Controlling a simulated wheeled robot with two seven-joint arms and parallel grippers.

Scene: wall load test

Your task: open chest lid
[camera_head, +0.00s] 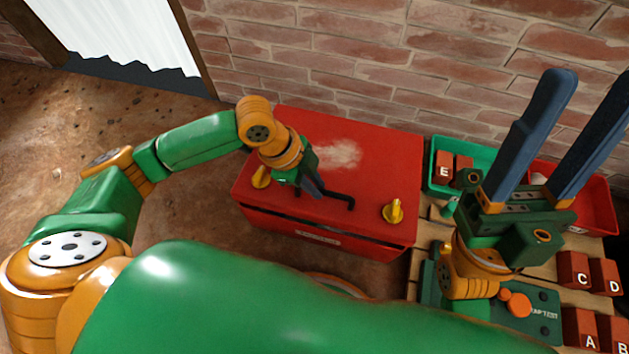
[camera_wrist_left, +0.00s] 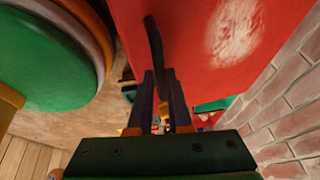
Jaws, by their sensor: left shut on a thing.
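The red chest (camera_head: 290,229) stands against the brick wall, with a flat red lid (camera_head: 385,155) on top. A dark line runs under the lid's front edge; I cannot tell how wide a gap it is. A black bar handle (camera_head: 343,197) lies along the lid's front; it also shows in the left wrist view (camera_wrist_left: 154,45). My left gripper (camera_head: 314,187) is at the handle's left part, shut on it, the fingers partly hidden by the wrist. My right gripper (camera_head: 590,88) is raised at the right, its blue fingers wide apart and empty.
Yellow latches (camera_head: 393,211) sit at the chest's front. At the right, a wooden table holds a green bin (camera_head: 437,145), a red bin (camera_head: 597,205) and several lettered red blocks (camera_head: 573,269). A curtained opening (camera_head: 120,30) is at the back left. Floor left of the chest is clear.

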